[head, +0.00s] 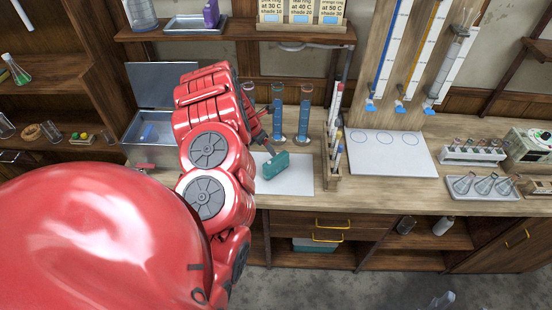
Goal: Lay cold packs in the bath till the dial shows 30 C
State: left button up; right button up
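My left arm comes in large and red from the left. Its dark gripper (266,140) points down over the bench and meets or overlaps the top of a teal block-like object (278,163). Whether the fingers grip it is too small to tell. The object is tilted over a white sheet (299,184). An open metal box (135,127) with a raised lid stands left of the arm, and a light blue pack (149,132) shows inside it. My arm hides part of the box's right side. No dial reading is legible. My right gripper is not in view.
Tall blue-filled cylinders (278,113) stand behind the teal object. A wooden rack (333,168) stands right of the sheet. A white board with blue circles (392,158) lies farther right. Glassware, a tray (484,193) and a pale green device (530,145) occupy the right end.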

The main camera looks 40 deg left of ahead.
aim_at(274, 160)
pick_arm(q)
jog(key=f+b, duration=0.1)
jog(key=d+f+b, duration=0.1)
jog(key=f+b, duration=0.1)
jog(key=shift+f, duration=0.1)
jog(key=shift+w+a+f+b, duration=0.3)
jog(key=shift+w+f+b, duration=0.45)
jog(key=shift+w+a+f, duration=0.1)
jog(key=shift+w+f, duration=0.15)
jog(key=shift+f+b, duration=0.15)
jog(key=shift+b, duration=0.35)
jog(key=shift+s+d+f+b, duration=0.15)
jog(key=shift+s+d+b, duration=0.1)
jog(key=shift+b, duration=0.15)
jog(key=b+x, duration=0.3)
jog(key=shift+w+f+b, duration=0.25)
jog(key=shift+b, duration=0.15)
jog(key=shift+w+f, duration=0.25)
jog(key=shift+f, duration=0.3)
jog(key=p+x, duration=0.2)
jog(key=shift+w+d+f, duration=0.2)
jog(key=shift+f, duration=0.1)
jog(key=shift+w+f, duration=0.1)
jog(key=shift+f, duration=0.4)
jog(key=shift+p+x, duration=0.3)
jog(key=shift+x, duration=0.55)
jog(key=shift+w+d+f+b, duration=0.1)
jog(key=shift+f+b, duration=0.1)
jog(key=shift+b, duration=0.4)
grip_shut()
